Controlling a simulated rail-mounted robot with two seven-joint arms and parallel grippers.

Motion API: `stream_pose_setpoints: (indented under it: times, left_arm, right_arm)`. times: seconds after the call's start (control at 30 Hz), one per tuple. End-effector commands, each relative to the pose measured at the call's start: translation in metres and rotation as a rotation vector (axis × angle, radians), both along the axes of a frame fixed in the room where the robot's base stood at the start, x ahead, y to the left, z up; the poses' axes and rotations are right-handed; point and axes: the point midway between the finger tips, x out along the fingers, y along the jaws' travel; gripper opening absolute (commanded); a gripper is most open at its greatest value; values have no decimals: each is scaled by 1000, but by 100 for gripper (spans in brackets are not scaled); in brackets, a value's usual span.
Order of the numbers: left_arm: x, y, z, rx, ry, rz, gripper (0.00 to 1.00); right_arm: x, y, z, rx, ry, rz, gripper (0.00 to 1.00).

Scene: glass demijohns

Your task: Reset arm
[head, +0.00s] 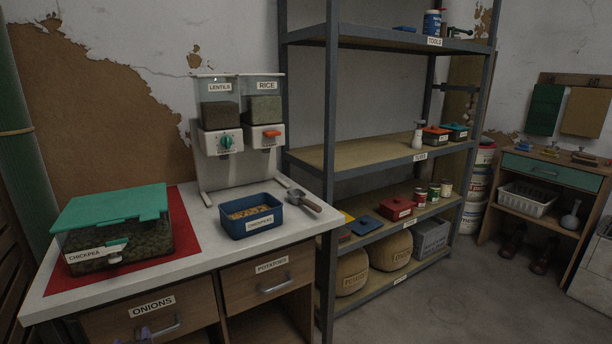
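No arm shows clearly in the head view. A small bluish-grey shape cut off by the bottom edge, in front of the ONIONS drawer (190,303), may be the tip of my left gripper (143,333). It is close to the drawer's handle; I cannot tell whether it touches it, or whether it is open or shut. My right gripper is not in view. The ONIONS drawer and the POTATOES drawer (245,281) look closed under the white counter.
On the counter (180,247) stand a green-lidded chickpea container (140,236) on a red mat (190,233), a lentil and rice dispenser (236,125), a blue bin (231,225) and a scoop (303,201). A metal shelf rack (330,110) stands right.

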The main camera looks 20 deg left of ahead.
Motion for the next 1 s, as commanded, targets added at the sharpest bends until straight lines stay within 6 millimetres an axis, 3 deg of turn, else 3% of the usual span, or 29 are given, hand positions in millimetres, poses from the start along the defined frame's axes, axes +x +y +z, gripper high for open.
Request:
stream_pose_setpoints:
  times: [0.1,0.17,0.23,0.4,0.7,1.0]
  left_arm:
    - [11,-35,12,-133,71,-111,54]
    - [14,-59,32,-185,122,-186,54]
    - [13,-91,64,-232,202,-285,54]
    - [-1,-148,110,-272,353,-447,54]
    - [-36,-213,182,-267,541,-630,54]
    - [-72,-259,254,-226,655,-767,54]
  right_arm:
    - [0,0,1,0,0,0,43]
    - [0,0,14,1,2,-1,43]
    - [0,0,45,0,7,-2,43]
    - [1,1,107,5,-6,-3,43]
    - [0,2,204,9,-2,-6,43]
    - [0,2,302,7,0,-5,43]
